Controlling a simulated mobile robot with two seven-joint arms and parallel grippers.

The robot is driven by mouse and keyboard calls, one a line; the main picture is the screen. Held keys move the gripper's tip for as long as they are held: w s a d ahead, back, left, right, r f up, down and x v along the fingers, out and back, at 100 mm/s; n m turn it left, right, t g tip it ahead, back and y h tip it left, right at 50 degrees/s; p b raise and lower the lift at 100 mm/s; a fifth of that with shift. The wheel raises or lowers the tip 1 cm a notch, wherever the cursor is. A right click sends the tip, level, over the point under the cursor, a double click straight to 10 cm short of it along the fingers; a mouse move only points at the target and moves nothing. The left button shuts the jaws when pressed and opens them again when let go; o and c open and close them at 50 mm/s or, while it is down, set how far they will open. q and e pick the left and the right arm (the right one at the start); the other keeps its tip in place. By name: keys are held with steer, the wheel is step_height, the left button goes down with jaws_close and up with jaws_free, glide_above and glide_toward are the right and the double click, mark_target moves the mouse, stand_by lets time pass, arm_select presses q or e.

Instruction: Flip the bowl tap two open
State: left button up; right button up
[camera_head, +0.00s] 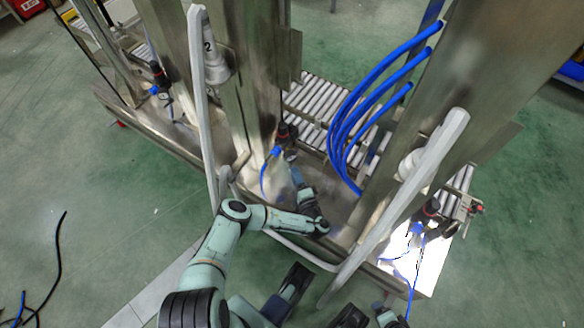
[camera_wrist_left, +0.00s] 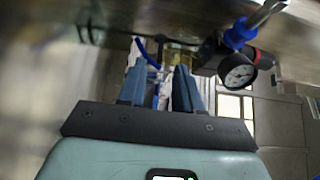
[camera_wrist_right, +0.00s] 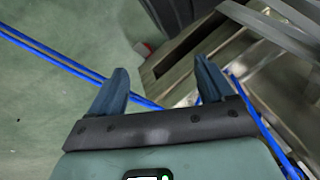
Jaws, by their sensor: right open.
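A black regulator with a red part and a blue fitting (camera_head: 275,152) sits low on the middle steel post in the head view. In the left wrist view a round pressure gauge (camera_wrist_left: 239,76), a blue fitting (camera_wrist_left: 240,34) and a metal lever (camera_wrist_left: 266,12) show to the right of the fingers. I cannot tell for sure which part is bowl tap two. My left gripper (camera_head: 297,178) reaches in close below the regulator. In its wrist view the fingers (camera_wrist_left: 159,88) are apart, with a brass-coloured fitting beyond them. My right gripper (camera_wrist_right: 160,88) is open and empty.
A white cylinder marked 2 (camera_head: 209,60) is on the post above. Pale grey bent bars (camera_head: 199,100) and (camera_head: 400,200) flank my left arm. Blue hoses (camera_head: 345,110) arch over a roller conveyor (camera_head: 312,98). Green floor (camera_head: 90,200) is open at the left.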

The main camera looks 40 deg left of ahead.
arm_select(q)
steer(key=p+v, duration=0.2)
steer(key=v, duration=0.7)
steer(key=shift+p, duration=0.4)
arm_select(e)
steer(key=s+a+r+g+y, duration=0.1)
steer(key=s+a+r, duration=0.1)
steer(key=s+r, duration=0.1)
steer(key=shift+s+a+r, duration=0.2)
steer(key=shift+s+a, duration=0.1)
steer(key=shift+s, duration=0.6)
arm_select(q)
steer(key=shift+c, duration=1.4)
steer(key=s+a+m+t+h, duration=0.4)
steer(key=s+m+t+h, duration=0.1)
steer(key=b+x, duration=0.2)
steer(key=x, duration=1.1)
steer(key=shift+w+r, duration=0.25)
steer(key=shift+w, duration=0.05)
arm_select(e)
steer(key=shift+t+h, duration=0.3)
steer(key=shift+t, duration=0.2)
steer(key=w+f, duration=0.1)
steer(key=w+d+f, duration=0.1)
steer(key=w+d, duration=0.1)
steer(key=w, duration=0.1)
steer(key=shift+f, duration=0.4)
